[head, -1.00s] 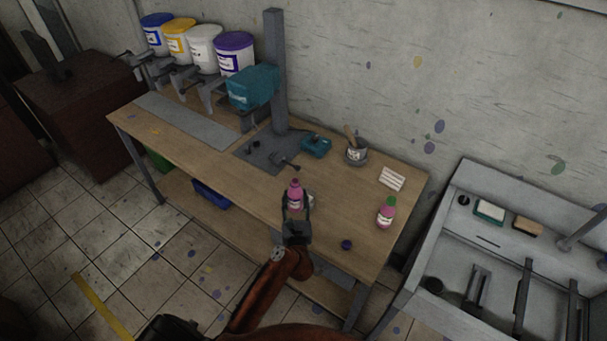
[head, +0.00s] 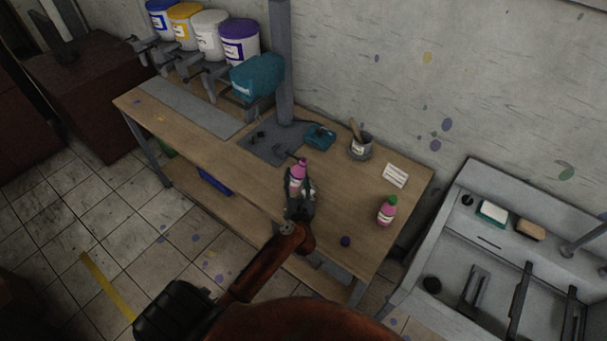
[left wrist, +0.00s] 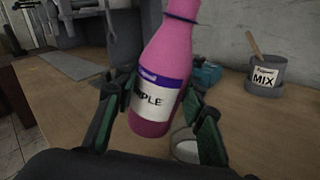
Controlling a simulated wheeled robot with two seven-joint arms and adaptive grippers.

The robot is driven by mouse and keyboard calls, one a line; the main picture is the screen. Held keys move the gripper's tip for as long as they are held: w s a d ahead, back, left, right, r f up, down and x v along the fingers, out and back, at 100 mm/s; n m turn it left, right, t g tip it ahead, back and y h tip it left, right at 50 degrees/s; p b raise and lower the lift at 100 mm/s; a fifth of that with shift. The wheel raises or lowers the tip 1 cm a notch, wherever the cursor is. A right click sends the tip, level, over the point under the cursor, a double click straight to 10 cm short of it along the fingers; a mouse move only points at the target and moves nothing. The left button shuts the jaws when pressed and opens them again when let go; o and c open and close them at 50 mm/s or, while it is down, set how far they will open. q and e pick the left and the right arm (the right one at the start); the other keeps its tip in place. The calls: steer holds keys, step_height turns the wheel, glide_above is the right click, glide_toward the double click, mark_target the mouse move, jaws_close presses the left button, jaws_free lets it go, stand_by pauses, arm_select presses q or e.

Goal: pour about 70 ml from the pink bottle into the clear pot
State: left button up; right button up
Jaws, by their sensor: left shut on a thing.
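My left gripper (head: 298,188) is shut around the lower part of a pink bottle (head: 299,172), above the front-middle of the workbench. The bottle also shows in the left wrist view (left wrist: 166,60), where its white label ends in "PLE" and its top leans right. No cap shows on it in the head view. A small pale, round thing (left wrist: 187,149), perhaps the clear pot, sits behind the bottle and right finger in the left wrist view, mostly hidden. I cannot tell its contents. My right gripper is not in view.
A second pink bottle with a green cap (head: 387,211) stands at the right. A dark purple cap (head: 345,241) lies near the front edge. A grey "MIX" pot (head: 361,148) with a stick and a white card (head: 395,175) are at the back. A sink (head: 455,240) adjoins.

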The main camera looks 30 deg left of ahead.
arm_select(q)
steer(key=shift+s+a+r+m+p, duration=0.3)
steer(key=shift+a+r+m, duration=0.1)
steer(key=shift+m, duration=0.3)
steer(key=shift+s+a+f+m, duration=0.15)
steer(key=shift+s+a+m, duration=0.15)
steer(key=shift+m, duration=0.4)
steer(key=m, duration=0.1)
steer(key=a+m+p, duration=0.1)
steer(key=m, duration=0.1)
steer(key=shift+s+a+f, duration=0.15)
steer(key=shift+s+f, duration=0.05)
steer(key=shift+s, duration=0.2)
steer(key=shift+f, duration=0.2)
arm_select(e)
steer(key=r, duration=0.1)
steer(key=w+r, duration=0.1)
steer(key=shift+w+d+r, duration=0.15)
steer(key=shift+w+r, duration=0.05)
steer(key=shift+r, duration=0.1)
arm_select(q)
steer(key=shift+d+r, duration=0.1)
steer(key=shift+d, duration=0.1)
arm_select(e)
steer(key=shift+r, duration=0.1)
arm_select(q)
steer(key=shift+s+a+p, duration=0.1)
steer(key=shift+p, duration=0.6)
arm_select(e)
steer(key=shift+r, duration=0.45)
